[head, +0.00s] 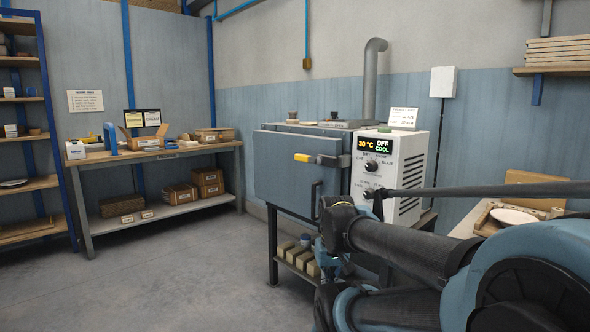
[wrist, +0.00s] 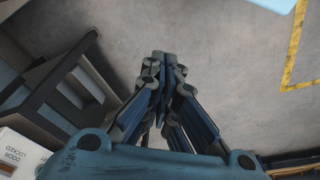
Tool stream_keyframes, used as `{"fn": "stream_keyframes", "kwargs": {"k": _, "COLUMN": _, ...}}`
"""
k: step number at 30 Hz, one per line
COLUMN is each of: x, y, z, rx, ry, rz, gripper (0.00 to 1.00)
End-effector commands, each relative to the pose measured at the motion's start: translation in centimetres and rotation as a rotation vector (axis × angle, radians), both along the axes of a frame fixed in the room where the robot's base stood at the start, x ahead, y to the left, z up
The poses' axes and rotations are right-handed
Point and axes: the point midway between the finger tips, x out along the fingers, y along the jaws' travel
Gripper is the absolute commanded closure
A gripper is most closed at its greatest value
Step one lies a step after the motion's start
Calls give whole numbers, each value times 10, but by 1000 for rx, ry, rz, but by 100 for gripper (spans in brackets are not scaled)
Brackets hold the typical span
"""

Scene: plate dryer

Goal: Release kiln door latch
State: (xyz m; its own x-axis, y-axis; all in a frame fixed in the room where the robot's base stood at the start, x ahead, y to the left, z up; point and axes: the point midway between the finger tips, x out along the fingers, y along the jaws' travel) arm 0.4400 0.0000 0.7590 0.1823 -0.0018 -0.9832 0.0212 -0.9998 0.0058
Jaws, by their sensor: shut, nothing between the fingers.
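The kiln (head: 283,172) stands at centre with its blue-grey front door shut. The latch (head: 318,159) lies across the door's upper right. It has a yellow handle (head: 303,157) pointing left and a dark metal part running right, beside the control box (head: 395,165). The box's display reads 30 °C, OFF, COOL. My gripper (wrist: 168,62) is shut and empty in the wrist view, with bare floor beyond its fingertips. In the head view my arm hides most of it, low in front of the kiln's right side. It is apart from the latch.
A dark stand under the kiln holds several pale blocks (head: 303,262). A workbench (head: 160,154) with boxes stands at the left. A side table with a white plate (head: 514,216) is at the right. The floor (head: 180,275) at front left is clear.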

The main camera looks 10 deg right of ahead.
Motion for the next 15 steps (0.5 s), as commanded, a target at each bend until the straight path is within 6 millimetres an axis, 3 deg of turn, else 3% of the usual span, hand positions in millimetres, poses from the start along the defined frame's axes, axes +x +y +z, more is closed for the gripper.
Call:
{"fn": "stream_keyframes", "kwargs": {"k": 11, "x": -7, "y": -1, "z": 7, "rx": -10, "ry": -11, "rz": 15, "gripper": 100}}
{"fn": "stream_keyframes", "kwargs": {"k": 15, "x": 9, "y": -10, "z": 21, "rx": -67, "ry": -8, "rz": 93, "gripper": 100}}
